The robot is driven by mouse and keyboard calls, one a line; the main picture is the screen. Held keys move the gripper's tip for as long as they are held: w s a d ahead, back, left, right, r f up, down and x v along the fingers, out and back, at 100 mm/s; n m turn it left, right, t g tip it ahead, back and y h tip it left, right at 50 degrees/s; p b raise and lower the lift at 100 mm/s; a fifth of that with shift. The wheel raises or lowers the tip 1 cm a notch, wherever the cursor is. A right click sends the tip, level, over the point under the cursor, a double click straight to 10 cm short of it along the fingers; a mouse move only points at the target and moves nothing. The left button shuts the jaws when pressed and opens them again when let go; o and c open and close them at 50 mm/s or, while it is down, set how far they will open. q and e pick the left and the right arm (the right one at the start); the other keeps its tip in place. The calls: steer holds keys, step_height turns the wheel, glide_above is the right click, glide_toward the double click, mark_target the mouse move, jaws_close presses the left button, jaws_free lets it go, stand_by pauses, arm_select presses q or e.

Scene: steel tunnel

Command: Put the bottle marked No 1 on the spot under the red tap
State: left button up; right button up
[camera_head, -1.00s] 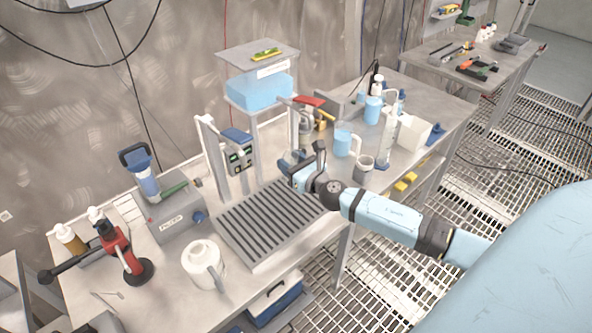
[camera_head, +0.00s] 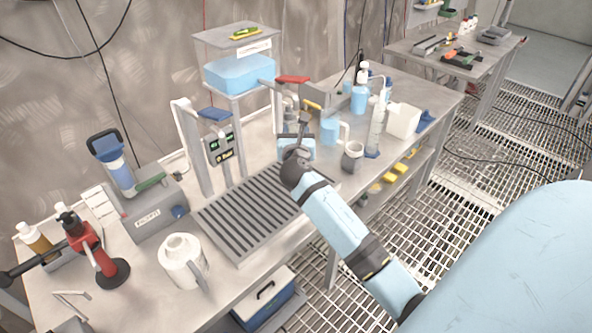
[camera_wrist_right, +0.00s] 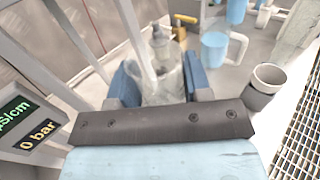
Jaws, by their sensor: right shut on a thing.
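A red tap handle (camera_head: 293,79) sits on the pipe beside the blue tank, above the bench. My right gripper (camera_head: 294,142) is below and in front of it, partly hidden by its own wrist. In the right wrist view its blue fingers (camera_wrist_right: 160,85) are shut on a clear bottle (camera_wrist_right: 163,72) with a narrow neck. The bottle looks roughly upright; I cannot read a No 1 mark on it, and its base is hidden. The spot under the tap is hidden behind the gripper and bottle. My left gripper is not in view.
A slatted drain tray (camera_head: 250,213) lies in front. A post with a digital display (camera_head: 220,148) stands left of the gripper. A blue jug (camera_head: 329,131), a grey cup (camera_head: 352,157) and a clear cylinder (camera_head: 376,128) stand to the right. The blue tank (camera_head: 240,73) is behind.

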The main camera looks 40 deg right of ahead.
step_height(320, 180, down, 5)
steer(key=shift+b, duration=0.5)
steer(key=shift+f, duration=0.55)
steer(key=shift+f+b, duration=0.55)
steer(key=shift+f, duration=1.05)
steer(key=shift+f, duration=0.1)
steer(key=o, duration=1)
